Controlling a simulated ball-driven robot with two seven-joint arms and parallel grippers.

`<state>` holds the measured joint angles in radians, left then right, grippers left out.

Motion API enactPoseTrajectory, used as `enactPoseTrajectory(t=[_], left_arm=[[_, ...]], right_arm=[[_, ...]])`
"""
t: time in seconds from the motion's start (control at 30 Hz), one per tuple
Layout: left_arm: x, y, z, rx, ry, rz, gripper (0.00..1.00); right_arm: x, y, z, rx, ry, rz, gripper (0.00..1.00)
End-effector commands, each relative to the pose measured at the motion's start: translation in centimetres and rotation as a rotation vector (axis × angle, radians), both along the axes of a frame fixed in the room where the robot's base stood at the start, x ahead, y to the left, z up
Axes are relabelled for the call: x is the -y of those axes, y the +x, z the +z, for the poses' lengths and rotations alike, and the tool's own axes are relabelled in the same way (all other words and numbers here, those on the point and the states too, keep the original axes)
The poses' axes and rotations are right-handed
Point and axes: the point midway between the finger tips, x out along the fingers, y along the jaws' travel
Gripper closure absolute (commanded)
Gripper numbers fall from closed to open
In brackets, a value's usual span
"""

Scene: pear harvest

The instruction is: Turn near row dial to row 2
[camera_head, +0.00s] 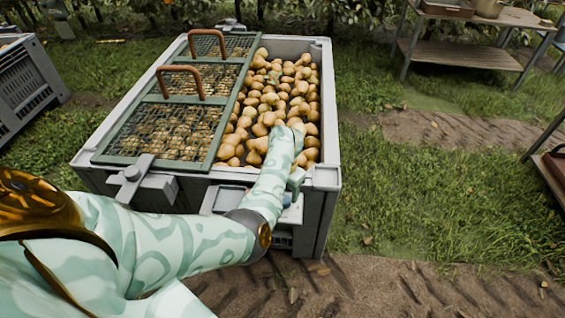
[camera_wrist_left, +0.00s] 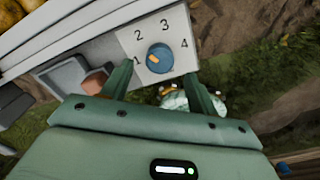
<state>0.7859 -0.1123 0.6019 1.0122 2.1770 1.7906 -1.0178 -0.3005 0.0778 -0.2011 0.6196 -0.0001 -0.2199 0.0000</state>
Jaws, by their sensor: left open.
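The near row dial is a round blue knob (camera_wrist_left: 160,58) with an orange mark, on a white plate (camera_wrist_left: 177,30) numbered 1 to 4. The mark points to the upper left in the left wrist view, roughly between 1 and 2; I cannot tell exactly. My left gripper (camera_wrist_left: 158,72) is open and empty, its fingers on either side of the knob's near edge; contact cannot be told. In the head view, my left gripper (camera_head: 295,184) is at the crate's near right corner, and a bit of the blue dial (camera_head: 287,199) shows below it. My right gripper is not in view.
The grey crate (camera_head: 327,120) holds many pears (camera_head: 280,95). A green mesh lid (camera_head: 150,108) with two brown handles covers its left part. A small open tray (camera_wrist_left: 62,74) sits beside the dial plate. A wooden table (camera_head: 470,55) stands at the back right. Grass lies right of the crate.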

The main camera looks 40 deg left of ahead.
Motion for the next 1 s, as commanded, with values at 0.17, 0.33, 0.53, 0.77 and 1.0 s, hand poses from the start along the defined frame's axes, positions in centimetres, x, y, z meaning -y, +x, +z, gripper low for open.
enactPoseTrajectory(t=[0.17,0.33,0.53,0.77,1.0], left_arm=[[0.0,0.2,6.3,0.009,0.0,0.001,0.41],[0.0,0.1,9.7,0.005,0.0,0.001,0.41],[0.0,0.0,11.4,0.0,-0.001,0.001,0.41],[0.0,0.0,11.4,-0.001,-0.001,0.0,0.41],[0.0,0.0,11.4,-0.001,-0.001,0.0,0.41]], right_arm=[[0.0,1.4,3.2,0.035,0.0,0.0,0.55],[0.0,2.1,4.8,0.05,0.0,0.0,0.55],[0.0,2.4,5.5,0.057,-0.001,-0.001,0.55],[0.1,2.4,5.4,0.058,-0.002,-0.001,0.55],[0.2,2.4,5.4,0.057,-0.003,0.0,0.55]])
